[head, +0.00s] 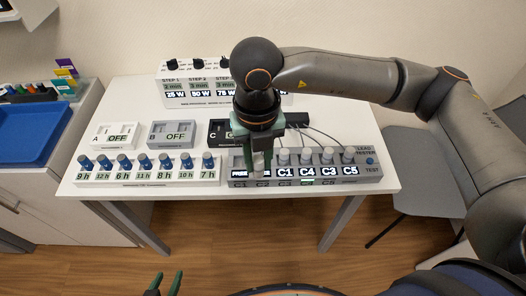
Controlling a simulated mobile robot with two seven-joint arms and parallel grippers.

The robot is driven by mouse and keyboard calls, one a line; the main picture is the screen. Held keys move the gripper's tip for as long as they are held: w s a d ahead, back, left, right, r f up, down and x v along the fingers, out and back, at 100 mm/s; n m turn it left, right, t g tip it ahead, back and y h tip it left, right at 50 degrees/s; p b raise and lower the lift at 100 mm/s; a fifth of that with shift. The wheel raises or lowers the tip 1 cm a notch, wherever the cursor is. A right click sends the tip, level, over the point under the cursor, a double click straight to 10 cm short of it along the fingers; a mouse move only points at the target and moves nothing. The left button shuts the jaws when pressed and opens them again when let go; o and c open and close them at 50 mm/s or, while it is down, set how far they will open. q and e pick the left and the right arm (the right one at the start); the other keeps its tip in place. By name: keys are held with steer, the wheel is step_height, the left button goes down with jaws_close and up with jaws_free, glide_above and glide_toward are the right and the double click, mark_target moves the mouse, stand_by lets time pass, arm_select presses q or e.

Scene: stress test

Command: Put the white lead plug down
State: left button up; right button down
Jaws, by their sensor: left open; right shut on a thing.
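My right gripper (258,164) comes down from above at the left part of the lead tester (375,176). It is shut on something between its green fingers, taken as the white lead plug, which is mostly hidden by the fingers. I cannot tell whether the plug touches the tester. The tester's labels read FREE, one partly covered, then C1, C4, C3 and C5. Several pale grey plugs (327,156) stand upright behind those C labels, with thin cables running back. My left gripper (165,284) is open and empty at the bottom edge, away from the table.
A rack (150,182) of blue-topped pieces with hour labels stands left of the tester. Behind are boxes A (115,143), B (172,141) and a black C box (216,139). A stepped power unit (185,95) stands at the back. The table's right side (345,115) is clear.

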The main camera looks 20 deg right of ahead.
steer(key=w+d+f, duration=0.1)
steer(key=w+f, duration=0.1)
steer(key=w, duration=0.1)
steer(key=w+d+f, duration=0.1)
steer(key=w+f, duration=0.1)
steer(key=w+d+f+p, duration=0.1)
steer(key=w+f, duration=0.2)
steer(key=shift+w+d+f, duration=0.1)
steer(key=shift+w+d, duration=0.1)
steer(key=shift+w, duration=0.15)
steer(key=shift+w+d+f, duration=0.2)
steer(key=shift+w+f, duration=0.25)
steer(key=shift+f, duration=0.2)
step_height(320, 180, down, 2)
steer(key=shift+f+p, duration=0.15)
steer(key=shift+p, duration=0.35)
steer(key=shift+f, duration=0.25)
steer(key=shift+f, duration=0.15)
